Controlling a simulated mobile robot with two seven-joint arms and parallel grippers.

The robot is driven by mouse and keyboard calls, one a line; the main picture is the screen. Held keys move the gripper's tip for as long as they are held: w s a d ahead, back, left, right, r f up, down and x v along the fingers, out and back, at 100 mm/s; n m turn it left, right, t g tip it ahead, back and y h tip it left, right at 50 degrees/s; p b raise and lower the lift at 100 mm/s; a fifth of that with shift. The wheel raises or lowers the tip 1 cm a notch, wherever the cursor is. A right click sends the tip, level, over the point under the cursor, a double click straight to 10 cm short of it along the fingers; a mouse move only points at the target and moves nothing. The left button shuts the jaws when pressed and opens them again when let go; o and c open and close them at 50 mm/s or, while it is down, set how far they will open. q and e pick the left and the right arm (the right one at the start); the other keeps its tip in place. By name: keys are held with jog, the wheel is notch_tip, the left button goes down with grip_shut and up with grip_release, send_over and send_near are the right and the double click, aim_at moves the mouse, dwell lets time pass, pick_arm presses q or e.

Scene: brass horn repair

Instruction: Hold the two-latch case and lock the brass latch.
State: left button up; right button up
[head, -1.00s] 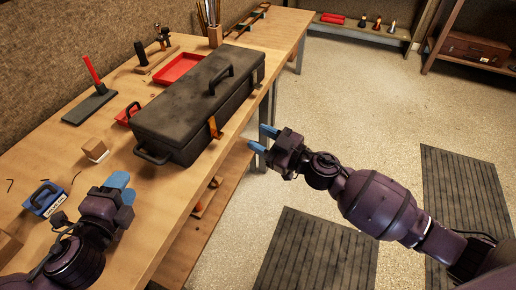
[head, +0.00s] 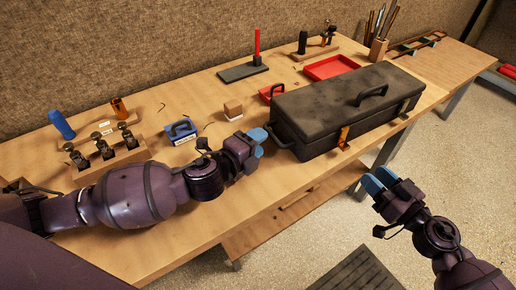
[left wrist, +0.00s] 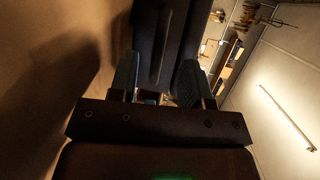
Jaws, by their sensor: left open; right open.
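The dark two-latch case (head: 340,103) lies closed on the bench, with a top handle and a side handle (head: 277,136) on its left end. A brass latch (head: 344,137) hangs on its front face; a second latch (head: 404,107) shows further right. I cannot tell if either is locked. My left gripper (head: 262,142) is open just beside the left-end handle. In the left wrist view, a dark part of the case (left wrist: 165,40) shows beyond and between the open fingers (left wrist: 155,85); contact is unclear. My right gripper (head: 378,180) is open and empty, in front of the bench edge and below the latch.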

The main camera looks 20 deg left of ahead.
aim_at(271, 132)
pick_arm(q)
jog(key=shift+x, duration=2.95)
grip_shut()
jog(key=shift+f, duration=0.1)
